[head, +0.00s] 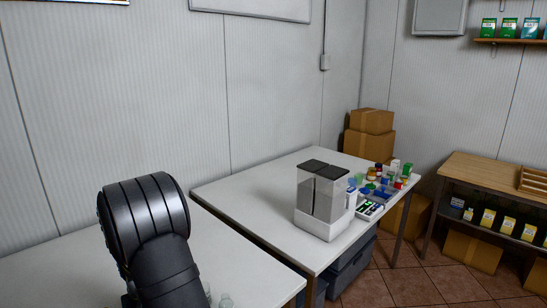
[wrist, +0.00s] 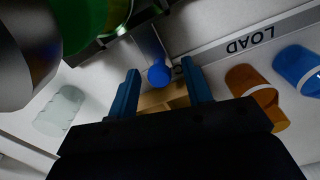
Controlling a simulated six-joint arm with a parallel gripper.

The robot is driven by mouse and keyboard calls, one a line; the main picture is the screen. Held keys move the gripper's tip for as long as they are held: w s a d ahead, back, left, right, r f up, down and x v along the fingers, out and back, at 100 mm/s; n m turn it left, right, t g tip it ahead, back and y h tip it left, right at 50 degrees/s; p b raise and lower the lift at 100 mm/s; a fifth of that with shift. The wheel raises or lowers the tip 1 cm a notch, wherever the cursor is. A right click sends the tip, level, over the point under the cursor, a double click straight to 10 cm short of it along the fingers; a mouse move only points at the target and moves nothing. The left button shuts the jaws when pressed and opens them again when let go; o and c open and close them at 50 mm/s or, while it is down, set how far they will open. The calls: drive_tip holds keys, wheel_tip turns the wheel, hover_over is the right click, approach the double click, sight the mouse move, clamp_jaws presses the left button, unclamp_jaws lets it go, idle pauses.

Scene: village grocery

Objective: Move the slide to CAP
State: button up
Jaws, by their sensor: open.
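In the wrist view my gripper (wrist: 159,72) is open, with one dark blue finger on each side of the picture's middle. A round blue knob (wrist: 158,76) on a blue stem shows between the fingertips; it looks apart from both, and I cannot tell its depth. The knob looks like the slide's handle; the slide's body is mostly out of view. No CAP mark is readable. The head view shows my arm but not the fingers.
Near the fingers are an orange cup (wrist: 255,95), a blue cup (wrist: 300,67), a clear glass (wrist: 60,110) and a wooden piece (wrist: 163,98). A green cylinder (wrist: 90,20) fills the upper left. A twin-bin dispenser (head: 320,195) stands on the white table (head: 255,200).

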drive_tip(key=shift+r, duration=3.5)
drive_tip(key=shift+f, duration=0.1)
drive_tip(key=f, duration=0.7)
drive_tip(key=shift+s+a, duration=0.25)
drive_tip(key=shift+a, duration=0.05)
drive_tip(key=shift+s+a+r, duration=0.1)
drive_tip(key=shift+s+a, duration=0.1)
drive_tip(key=shift+s, duration=0.05)
